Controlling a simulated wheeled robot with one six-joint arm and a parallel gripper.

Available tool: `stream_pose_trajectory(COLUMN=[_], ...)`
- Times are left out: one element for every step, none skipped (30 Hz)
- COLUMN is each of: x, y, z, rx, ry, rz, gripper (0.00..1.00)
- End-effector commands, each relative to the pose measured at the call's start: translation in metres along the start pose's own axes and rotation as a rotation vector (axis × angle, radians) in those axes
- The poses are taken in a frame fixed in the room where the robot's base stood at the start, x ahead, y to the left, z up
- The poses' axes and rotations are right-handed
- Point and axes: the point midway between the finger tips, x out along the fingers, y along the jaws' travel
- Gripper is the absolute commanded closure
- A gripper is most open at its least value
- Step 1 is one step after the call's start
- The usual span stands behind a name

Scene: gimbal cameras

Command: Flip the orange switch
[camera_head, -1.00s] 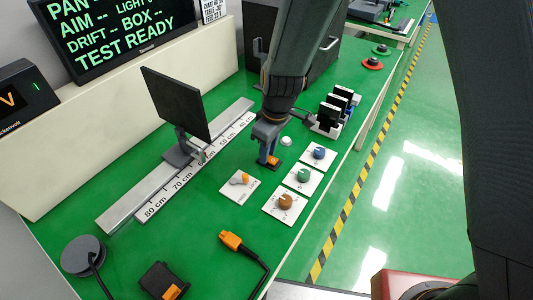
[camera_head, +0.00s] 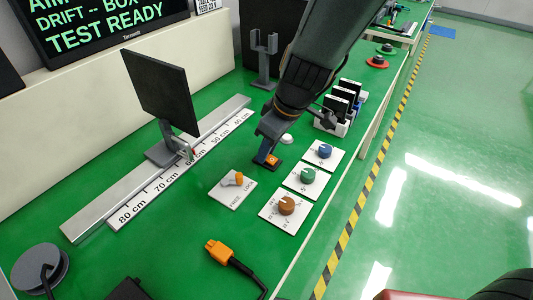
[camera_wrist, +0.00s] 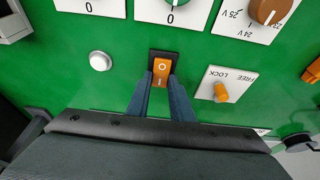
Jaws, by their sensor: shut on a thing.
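The orange rocker switch (camera_head: 271,160) sits in a black frame on the green bench, beside the knob panels. It also shows in the wrist view (camera_wrist: 161,69), with a circle mark and a bar mark on its face. My gripper (camera_head: 266,157) reaches down to it from above. In the wrist view my gripper (camera_wrist: 162,88) has its two fingertips on either side of the lower half of the switch, shut on it. The fingertips hide part of the switch's edges.
A white FREE/LOCK panel with an orange lever (camera_head: 232,182) lies close by. Blue (camera_head: 323,151), green (camera_head: 308,175) and brown (camera_head: 286,205) knobs are on panels right of the switch. A white button (camera_head: 287,139) is behind it. A black screen (camera_head: 160,88) stands on the rail to the left.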

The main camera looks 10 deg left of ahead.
Motion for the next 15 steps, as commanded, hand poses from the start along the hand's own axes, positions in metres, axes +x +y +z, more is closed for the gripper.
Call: stream_pose_trajectory(x=[-0.0006, -0.0009, -0.0013, -0.0016, -0.0017, -0.0019, -0.002, -0.002, -0.002, -0.002, -0.002, -0.002, -0.002, -0.0019, -0.0017], y=[0.0034, 0.0033, 0.0031, 0.003, 0.003, 0.0029, 0.0029, 0.0029, 0.003, 0.003, 0.003, 0.0031, 0.0032, 0.0031, 0.0027], z=[-0.0024, -0.0023, -0.0023, -0.0023, -0.0023, -0.0024, -0.0024, -0.0024, -0.0024, -0.0024, -0.0024, -0.0023, -0.0024, -0.0023, -0.0021], rx=[0.0, 0.0, 0.0, 0.0, 0.0, 0.0, 0.0, 0.0, 0.0, 0.0, 0.0, 0.0, 0.0, 0.0, 0.0], ry=[0.01, 0.011, 0.012, 0.012, 0.012, 0.012, 0.012, 0.012, 0.012, 0.012, 0.012, 0.012, 0.012, 0.012, 0.011], rz=[0.008, 0.008, 0.008, 0.008, 0.008, 0.008, 0.008, 0.008, 0.008, 0.008, 0.008, 0.008, 0.008, 0.008, 0.007], gripper=[1.0, 1.0, 1.0, 1.0, 1.0, 1.0, 1.0, 1.0, 1.0, 1.0, 1.0, 0.78, 0.73, 0.68, 0.61])
